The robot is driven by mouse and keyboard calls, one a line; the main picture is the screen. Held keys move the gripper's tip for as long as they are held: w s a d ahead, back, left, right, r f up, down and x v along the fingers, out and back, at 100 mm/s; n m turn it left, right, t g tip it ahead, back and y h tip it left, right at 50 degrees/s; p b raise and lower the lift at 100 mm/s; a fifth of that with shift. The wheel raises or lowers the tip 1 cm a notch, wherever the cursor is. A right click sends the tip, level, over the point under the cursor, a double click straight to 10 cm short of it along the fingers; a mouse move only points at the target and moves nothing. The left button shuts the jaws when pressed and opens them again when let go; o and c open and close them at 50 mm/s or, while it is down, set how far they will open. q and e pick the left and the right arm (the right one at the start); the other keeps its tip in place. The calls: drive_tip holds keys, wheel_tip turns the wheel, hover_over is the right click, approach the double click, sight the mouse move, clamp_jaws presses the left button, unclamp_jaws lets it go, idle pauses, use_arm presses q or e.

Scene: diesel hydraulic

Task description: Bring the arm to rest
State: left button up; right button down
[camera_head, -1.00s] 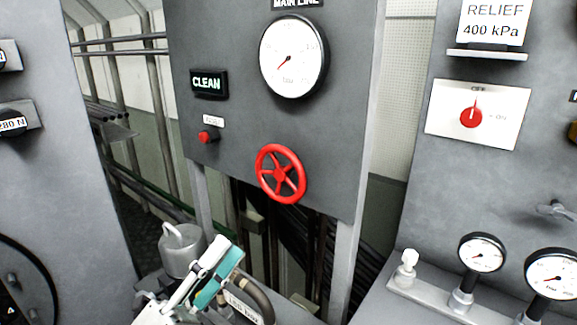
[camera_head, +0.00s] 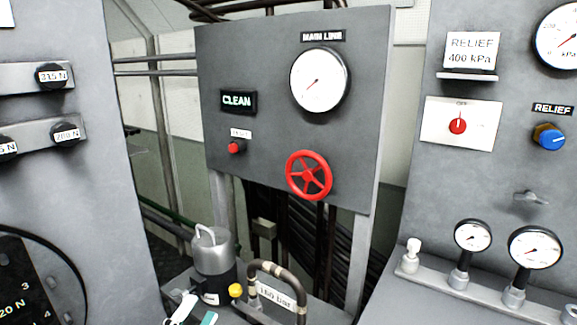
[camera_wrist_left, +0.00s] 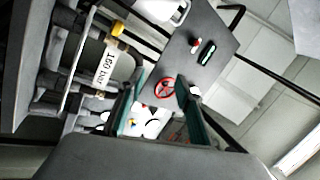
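My left gripper (camera_head: 194,313) shows only in part at the bottom edge of the head view, with a white link and a bit of teal finger. In the left wrist view its two teal fingers (camera_wrist_left: 160,95) stand apart with nothing held between them. The red handwheel (camera_head: 309,176) on the grey panel is well away from the gripper. It also shows in the left wrist view (camera_wrist_left: 165,88), beyond the gap between the fingers. My right gripper is in neither view.
A metal canister (camera_head: 212,250) and a bent pipe tagged 160 bar (camera_head: 281,270) stand close beside my left gripper. Small gauges (camera_head: 535,248) stand at right.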

use_arm(q)
drive_tip(key=s+a+f+n+g+y, duration=0.15)
drive_tip(key=f+n, duration=0.25)
drive_tip(key=f, duration=0.5)
drive_tip(key=s+a+f+n+g+y, duration=0.1)
drive_tip(key=s+f+n+g+y, duration=0.25)
drive_tip(key=f, duration=0.45)
drive_tip(key=s+f+n+g, duration=0.2)
drive_tip(key=s+f, duration=0.3)
drive_tip(key=f, duration=0.3)
drive_tip(key=s+f+n+g+y, duration=0.1)
drive_tip(key=s+f+n+g, duration=0.1)
drive_tip(key=s+f+n, duration=0.2)
wheel_tip(320, 180, down, 4)
drive_tip(key=shift+s+g+p, duration=0.4)
drive_tip(key=shift+s, duration=0.6)
